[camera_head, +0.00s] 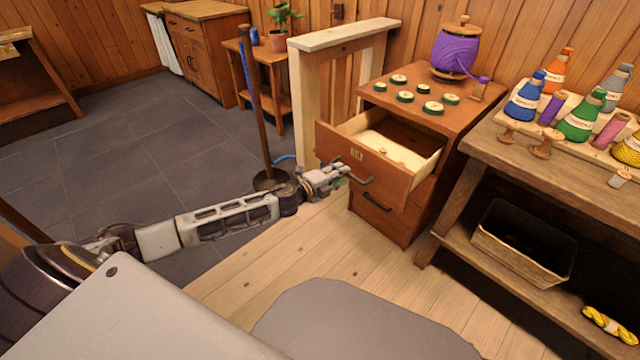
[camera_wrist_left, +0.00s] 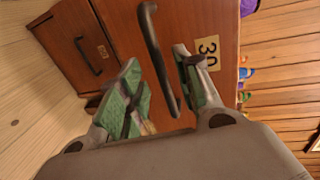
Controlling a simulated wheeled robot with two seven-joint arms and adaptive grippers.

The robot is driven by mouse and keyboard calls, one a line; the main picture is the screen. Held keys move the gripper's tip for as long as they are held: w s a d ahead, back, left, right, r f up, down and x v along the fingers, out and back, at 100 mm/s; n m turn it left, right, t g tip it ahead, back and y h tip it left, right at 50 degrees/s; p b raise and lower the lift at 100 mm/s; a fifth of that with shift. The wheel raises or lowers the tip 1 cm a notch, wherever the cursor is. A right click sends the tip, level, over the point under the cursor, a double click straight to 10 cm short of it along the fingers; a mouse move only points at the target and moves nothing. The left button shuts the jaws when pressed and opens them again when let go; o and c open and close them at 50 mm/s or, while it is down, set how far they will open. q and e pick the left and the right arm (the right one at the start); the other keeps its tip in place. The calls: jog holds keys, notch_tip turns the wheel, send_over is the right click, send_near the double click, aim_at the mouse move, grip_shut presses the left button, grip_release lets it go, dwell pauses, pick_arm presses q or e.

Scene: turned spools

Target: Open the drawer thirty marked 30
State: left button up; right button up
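The drawer marked 30 (camera_head: 335,142) is the top drawer of a brown wooden cabinet (camera_head: 420,220), and it stands pulled well out with its pale inside showing. Its number plate (camera_wrist_left: 207,53) reads 30 in the left wrist view. Its dark bar handle (camera_head: 354,172) is on the front face; the handle (camera_wrist_left: 157,55) also shows in the left wrist view. My left gripper (camera_head: 341,172) is at the handle. Its green-padded fingers are spread, one on each side of the handle, with visible gaps. My right gripper is not in view.
A lower drawer with a handle (camera_head: 377,203) is shut. Green-rimmed discs (camera_head: 405,97) and a purple spool (camera_head: 455,50) stand on the cabinet top. A workbench (camera_head: 540,170) with cones of thread is at right. A pale wooden frame (camera_head: 302,105) and a dark pole (camera_head: 258,110) stand left.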

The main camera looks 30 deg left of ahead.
pick_arm(q)
jog(key=v, duration=0.8)
jog(key=shift+s, duration=0.25)
dwell(0.5)
jog(key=shift+a, duration=0.1)
dwell(0.4)
jog(key=shift+s, duration=0.1)
